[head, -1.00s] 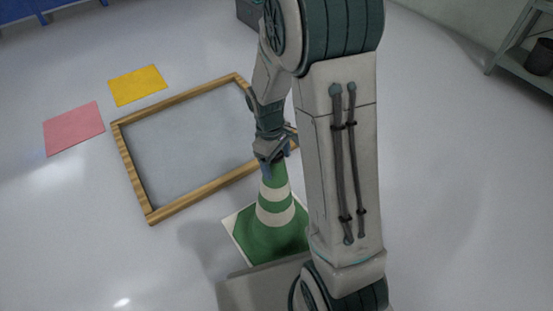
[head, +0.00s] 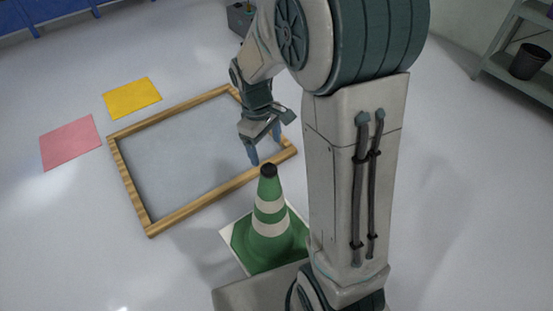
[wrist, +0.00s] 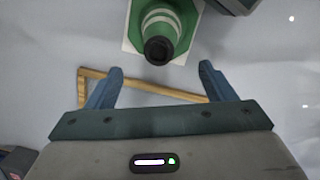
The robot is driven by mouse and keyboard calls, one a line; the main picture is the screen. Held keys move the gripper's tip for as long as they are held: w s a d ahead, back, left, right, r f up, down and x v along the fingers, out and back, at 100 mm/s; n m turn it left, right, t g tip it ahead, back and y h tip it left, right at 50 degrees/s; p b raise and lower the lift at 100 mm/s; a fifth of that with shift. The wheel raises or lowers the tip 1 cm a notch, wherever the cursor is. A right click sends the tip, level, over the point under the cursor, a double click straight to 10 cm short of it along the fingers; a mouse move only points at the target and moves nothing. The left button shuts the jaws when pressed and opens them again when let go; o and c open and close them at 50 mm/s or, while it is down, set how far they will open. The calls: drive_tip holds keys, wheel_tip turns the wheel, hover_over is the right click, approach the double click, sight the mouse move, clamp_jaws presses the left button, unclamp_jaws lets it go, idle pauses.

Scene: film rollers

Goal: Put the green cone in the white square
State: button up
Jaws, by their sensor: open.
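The green cone (head: 269,213) with white bands and a dark tip stands upright, its green base on the white square (head: 228,236). White shows at the base's corners; part of the square is hidden by my own body. My gripper (head: 265,147) is open and empty, above and beyond the cone's tip in the head view, apart from it. In the wrist view, the cone (wrist: 160,32) shows at the top with its dark tip towards me. The open fingers of my gripper (wrist: 160,70) are spread apart below the tip, with nothing between them but floor and frame.
A wooden rectangular frame (head: 128,184) lies on the floor beyond the cone. A yellow square (head: 132,97) and a pink square (head: 70,143) lie farther left. A grey shelf (head: 515,75) with a dark bin (head: 529,60) stands at the upper right.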

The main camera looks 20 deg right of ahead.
drive_tip(key=s+r+m+t, duration=0.1)
drive_tip(key=s+r+m, duration=0.2)
drive_tip(key=s, duration=0.4)
drive_tip(key=s+r+m+t+y, duration=0.1)
drive_tip(key=s+r+m, duration=0.2)
drive_tip(key=s, duration=0.4)
drive_tip(key=shift+d+r+m, duration=0.2)
drive_tip(key=shift+d+m, duration=0.05)
drive_tip(key=shift+m, duration=0.35)
